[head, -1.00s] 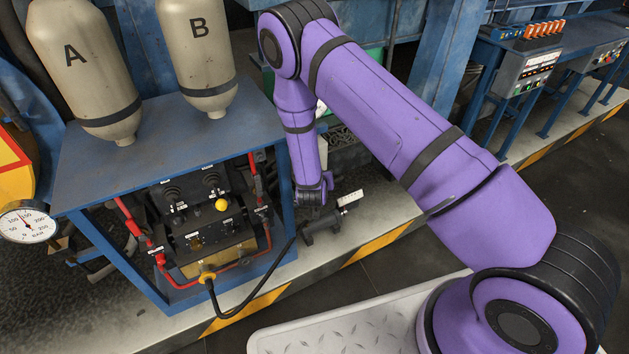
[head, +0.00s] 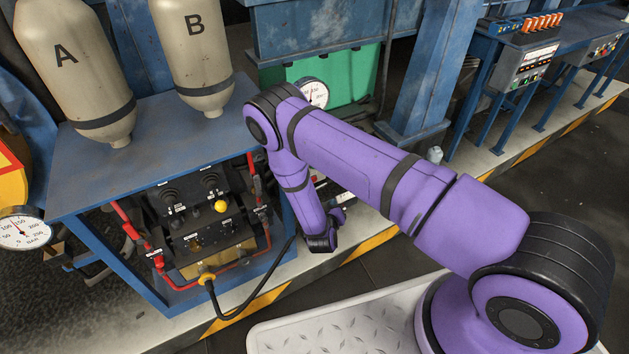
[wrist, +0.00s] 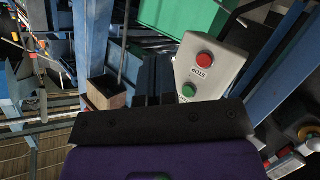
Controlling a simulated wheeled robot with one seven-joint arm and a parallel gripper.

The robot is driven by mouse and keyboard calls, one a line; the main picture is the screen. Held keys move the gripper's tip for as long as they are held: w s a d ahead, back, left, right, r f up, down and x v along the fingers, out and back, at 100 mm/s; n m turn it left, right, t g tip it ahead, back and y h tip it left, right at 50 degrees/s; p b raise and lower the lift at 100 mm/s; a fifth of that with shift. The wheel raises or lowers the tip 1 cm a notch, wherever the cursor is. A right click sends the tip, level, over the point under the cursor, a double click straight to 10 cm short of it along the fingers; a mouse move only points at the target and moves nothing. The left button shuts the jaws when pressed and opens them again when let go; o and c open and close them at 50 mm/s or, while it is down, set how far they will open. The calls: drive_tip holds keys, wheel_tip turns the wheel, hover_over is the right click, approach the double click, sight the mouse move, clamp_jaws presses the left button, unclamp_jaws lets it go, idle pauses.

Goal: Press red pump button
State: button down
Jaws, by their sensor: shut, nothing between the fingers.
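The red button (wrist: 206,58) sits on a pale control box (wrist: 214,75) in the wrist view, beside lettering that reads STOP upside down. A green button (wrist: 189,91) is on the same box, nearer my gripper's black body. My gripper (wrist: 153,82) is shut and empty; its dark fingers show left of the box, apart from the red button in the picture. How far they are from it in depth I cannot tell. In the head view my purple wrist hangs right of the blue bench, and the fingers are hidden. I cannot make out the red button there.
A blue bench (head: 150,140) with tanks A (head: 75,70) and B (head: 195,50) stands left of my arm. A green cabinet (head: 350,75) and a gauge (head: 313,93) are behind it. A black cable (head: 250,310) loops at the bench front. Blue posts flank the control box.

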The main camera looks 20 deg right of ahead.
drive_tip(key=shift+w, duration=0.15)
drive_tip(key=w+a, duration=0.2)
drive_tip(key=w, duration=0.6)
drive_tip(key=shift+w+a, duration=0.1)
drive_tip(key=shift+w, duration=0.1)
idle(2.0)
drive_tip(key=shift+w, duration=0.3)
drive_tip(key=shift+w+a, duration=0.15)
drive_tip(key=shift+w, duration=0.25)
idle(0.9)
drive_tip(key=shift+s, duration=0.1)
drive_tip(key=shift+s+d, duration=0.2)
drive_tip(key=shift+s, duration=0.5)
drive_tip(key=shift+s+d, duration=0.2)
drive_tip(key=shift+s, duration=0.6)
drive_tip(key=shift+s+d, duration=0.2)
drive_tip(key=shift+s, duration=0.6)
drive_tip(key=shift+s+d, duration=0.2)
drive_tip(key=shift+s, duration=0.6)
